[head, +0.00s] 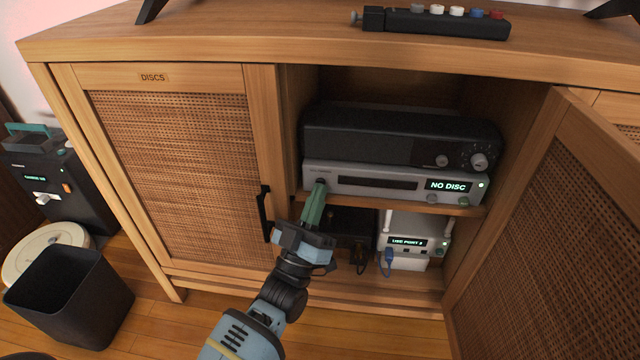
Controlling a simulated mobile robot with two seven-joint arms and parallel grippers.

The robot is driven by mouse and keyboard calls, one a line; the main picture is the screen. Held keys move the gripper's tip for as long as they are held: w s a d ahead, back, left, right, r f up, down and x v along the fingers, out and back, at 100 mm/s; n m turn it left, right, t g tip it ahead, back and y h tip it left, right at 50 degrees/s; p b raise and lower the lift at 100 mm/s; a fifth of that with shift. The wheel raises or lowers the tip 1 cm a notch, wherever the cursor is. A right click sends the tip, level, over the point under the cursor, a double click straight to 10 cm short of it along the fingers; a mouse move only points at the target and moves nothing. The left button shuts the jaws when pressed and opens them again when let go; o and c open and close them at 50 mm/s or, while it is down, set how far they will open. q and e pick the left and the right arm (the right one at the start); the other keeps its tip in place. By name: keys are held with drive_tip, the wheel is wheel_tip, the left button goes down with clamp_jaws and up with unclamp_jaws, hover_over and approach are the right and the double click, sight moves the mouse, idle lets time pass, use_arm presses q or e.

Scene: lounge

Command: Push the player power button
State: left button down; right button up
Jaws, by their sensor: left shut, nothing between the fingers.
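The player (377,184) is a silver unit on the cabinet's middle shelf. Its lit display (448,186) reads "NO DISC". A small light shows at its right end. My left gripper (319,187) is shut and empty, with its green fingertips at the left end of the player's front. The fingers hide that part of the front, so the power button cannot be made out. Whether the tips touch the front is hard to tell. My right gripper is not in view.
A black receiver (400,138) sits above the player. The right cabinet door (560,220) stands open; the left door (170,165), labelled "DISCS", is closed. A white box (410,238) with cables is below. A black bin (70,295) stands at left.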

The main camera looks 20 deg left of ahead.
use_arm(q)
drive_tip(key=shift+s, duration=0.1)
drive_tip(key=shift+s+d+p, duration=0.2)
drive_tip(key=shift+s+p, duration=0.35)
drive_tip(key=shift+s, duration=0.1)
drive_tip(key=shift+s, duration=0.1)
drive_tip(key=shift+s+d+p, duration=0.25)
drive_tip(key=shift+s+p, duration=0.2)
drive_tip(key=shift+s, duration=0.35)
drive_tip(key=shift+s+d+p, duration=0.2)
drive_tip(key=shift+s+p, duration=0.25)
drive_tip(key=shift+s, duration=0.3)
drive_tip(key=shift+s+d+p, duration=0.25)
drive_tip(key=shift+s+p, duration=0.2)
drive_tip(key=shift+s, duration=0.35)
